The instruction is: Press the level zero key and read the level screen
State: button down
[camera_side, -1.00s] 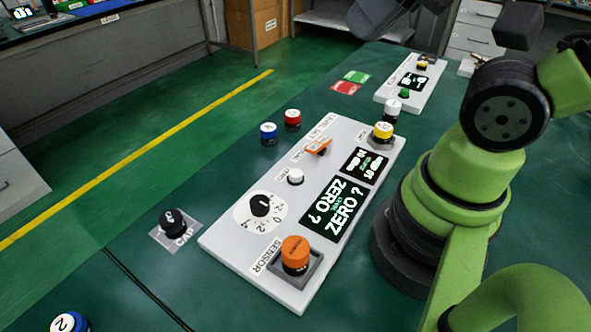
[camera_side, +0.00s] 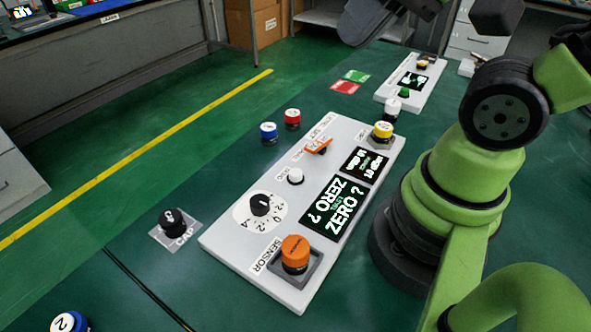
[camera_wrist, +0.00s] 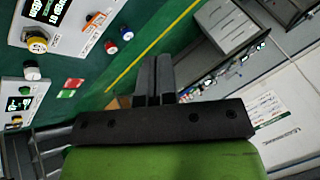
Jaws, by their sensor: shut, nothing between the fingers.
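The level panel (camera_side: 222,243) is a long white board on the green bench. Its white round key (camera_side: 295,176) stands between the black dial and the orange lever; its small label is hard to read. The large black level screen (camera_side: 338,208) shows "ZERO ?" in white, written both ways up, with a small green line between. My gripper shows in the wrist view (camera_wrist: 155,80), its two dark fingers shut together and empty. It is well away from the key, high beyond the panel's far end.
The black dial (camera_side: 260,204), orange lever (camera_side: 318,146), orange sensor (camera_side: 295,252) and yellow-topped knob (camera_side: 383,131) stand up from or beside the panel. Blue (camera_side: 268,131) and red (camera_side: 292,117) buttons stand to its left. A second white panel (camera_side: 388,92) lies behind.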

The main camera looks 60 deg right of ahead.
jog(key=w+f+m+g+y, duration=0.3)
jog(key=w+f+m, duration=0.25)
jog(key=m, duration=0.55)
jog(key=m+y, duration=0.3)
jog(key=m, duration=1.2)
send_over(295, 170)
notch_tip(295, 170, down, 10)
jog(key=shift+f, duration=0.15)
jog(key=shift+f, duration=4.35)
jog(key=shift+f, duration=0.4)
